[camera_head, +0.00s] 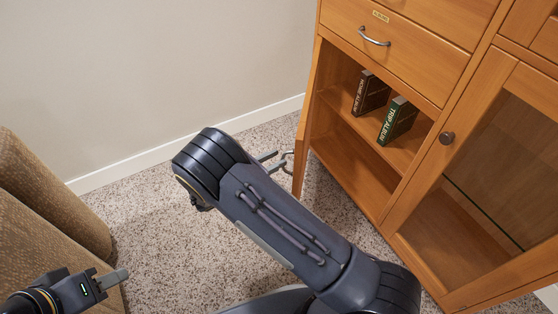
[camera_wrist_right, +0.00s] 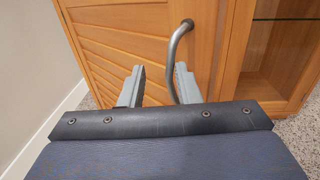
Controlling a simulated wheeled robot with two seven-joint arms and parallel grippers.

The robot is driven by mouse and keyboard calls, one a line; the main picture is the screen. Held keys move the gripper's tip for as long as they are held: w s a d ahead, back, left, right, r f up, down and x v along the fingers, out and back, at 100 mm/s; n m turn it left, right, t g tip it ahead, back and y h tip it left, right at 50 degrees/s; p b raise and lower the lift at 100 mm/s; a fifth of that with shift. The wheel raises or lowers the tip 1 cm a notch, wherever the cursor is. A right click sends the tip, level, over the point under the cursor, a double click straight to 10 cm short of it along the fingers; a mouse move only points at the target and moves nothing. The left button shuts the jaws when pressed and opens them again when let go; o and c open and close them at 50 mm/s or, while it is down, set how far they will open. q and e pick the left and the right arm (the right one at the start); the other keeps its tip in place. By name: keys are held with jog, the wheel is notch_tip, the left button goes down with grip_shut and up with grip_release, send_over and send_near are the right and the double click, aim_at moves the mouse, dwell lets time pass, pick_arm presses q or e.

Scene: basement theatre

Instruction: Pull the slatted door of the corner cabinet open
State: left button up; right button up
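The slatted door (camera_head: 309,120) of the wooden corner cabinet (camera_head: 435,95) stands swung outward, seen nearly edge-on in the head view, with the shelves behind it exposed. In the right wrist view its slatted face (camera_wrist_right: 115,45) fills the middle. Its curved metal handle (camera_wrist_right: 175,60) runs down between the fingers of my right gripper (camera_wrist_right: 158,85), closer to the right finger. Those fingers are apart. In the head view my right gripper (camera_head: 273,160) is at the handle (camera_head: 288,161), partly hidden by my arm. My left gripper (camera_head: 113,280) is at the lower left, away from the cabinet.
Two albums (camera_head: 397,120) (camera_head: 370,92) stand on the cabinet shelf. A drawer (camera_head: 395,40) is above, and a glass door (camera_head: 490,170) with a round knob is to the right. A brown upholstered seat (camera_head: 50,200) stands at left. Speckled carpet (camera_head: 150,230) lies between.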

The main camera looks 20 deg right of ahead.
jog(key=w+a+b, duration=0.1)
jog(key=w+a, duration=0.1)
jog(key=a, duration=0.4)
jog(key=shift+a+b, duration=0.15)
jog(key=shift+b, duration=0.25)
